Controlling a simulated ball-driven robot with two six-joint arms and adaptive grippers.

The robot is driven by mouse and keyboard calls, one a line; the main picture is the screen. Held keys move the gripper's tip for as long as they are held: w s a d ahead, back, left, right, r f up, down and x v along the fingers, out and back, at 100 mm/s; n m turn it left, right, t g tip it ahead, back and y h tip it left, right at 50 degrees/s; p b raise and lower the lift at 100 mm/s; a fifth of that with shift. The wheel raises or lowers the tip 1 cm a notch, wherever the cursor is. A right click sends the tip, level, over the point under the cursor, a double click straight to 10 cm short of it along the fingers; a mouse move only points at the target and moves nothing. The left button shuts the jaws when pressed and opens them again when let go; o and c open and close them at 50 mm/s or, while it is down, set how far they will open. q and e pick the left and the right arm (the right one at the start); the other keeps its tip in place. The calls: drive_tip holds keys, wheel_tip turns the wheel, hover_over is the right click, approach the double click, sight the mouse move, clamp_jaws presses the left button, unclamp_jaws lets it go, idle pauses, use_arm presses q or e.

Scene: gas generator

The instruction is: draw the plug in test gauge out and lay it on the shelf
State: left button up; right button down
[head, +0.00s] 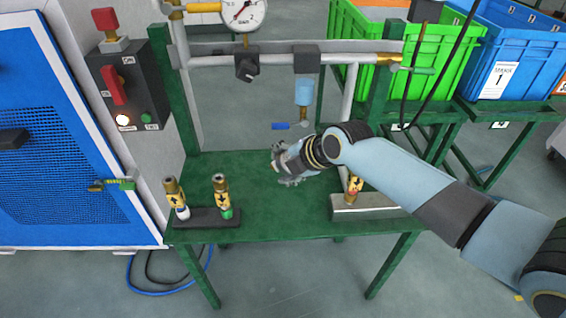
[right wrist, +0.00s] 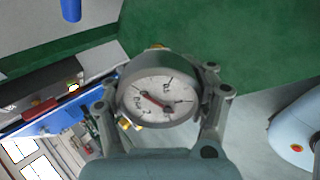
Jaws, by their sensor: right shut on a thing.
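The test gauge (right wrist: 157,101), round with a white dial and a red needle, sits between the fingers of my right gripper (right wrist: 168,86) in the right wrist view. The fingers are shut on it from both sides. In the head view my right gripper (head: 284,164) is over the middle of the green shelf (head: 254,212), and I cannot make out the gauge there. The shelf shows behind the gauge in the wrist view (right wrist: 255,35). Whether the gauge touches the shelf I cannot tell. My left gripper is not in view.
Two yellow-banded fittings (head: 221,196) stand on a black block at the shelf's front left. Another (head: 353,190) stands on a grey block (head: 372,207) at right, under my arm. A fixed gauge (head: 243,12) and a blue bowl (head: 303,92) are on the pipework behind. The shelf's front middle is clear.

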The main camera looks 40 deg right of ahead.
drive_tip(key=shift+f+b, duration=4)
drive_tip(key=shift+f, duration=0.75)
drive_tip(key=shift+c, duration=0.7)
unclamp_jaws()
drive_tip(key=shift+r, duration=0.3)
wheel_tip(320, 180, up, 10)
drive_tip(key=shift+f, duration=0.25)
